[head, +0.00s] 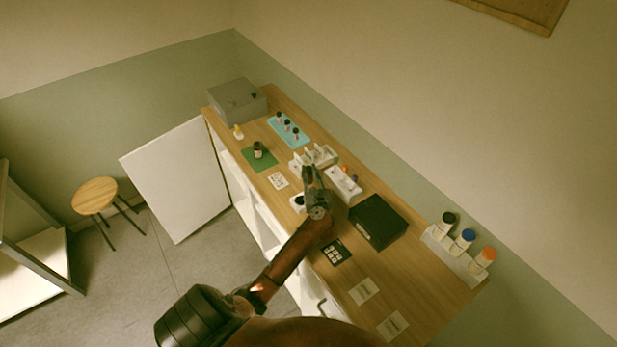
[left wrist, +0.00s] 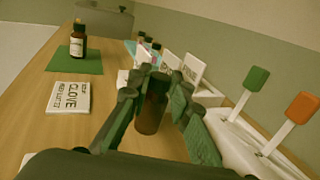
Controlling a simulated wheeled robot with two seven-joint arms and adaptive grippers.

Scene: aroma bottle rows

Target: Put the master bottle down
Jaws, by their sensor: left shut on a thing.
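My left gripper (head: 308,172) is shut on a dark brown bottle, the master bottle (left wrist: 151,106), seen upright between the fingers in the left wrist view. Whether its base touches the table cannot be told. In the head view the gripper hides most of it. A green mat (head: 247,164) lies farther along the table and also shows in the left wrist view (left wrist: 66,67). Another brown bottle with a white label (head: 258,151) stands on this mat, clear of the gripper; it also shows in the left wrist view (left wrist: 79,45). My right gripper is not in view.
A card reading CLOVE (left wrist: 69,97) lies before the mat. White racks (head: 334,195) stand close beside my gripper, with cards and coloured sticks. A teal tray (head: 279,122) holds small bottles. A black box (head: 378,222) stands right. Bare wood (left wrist: 85,135) lies left of the gripper.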

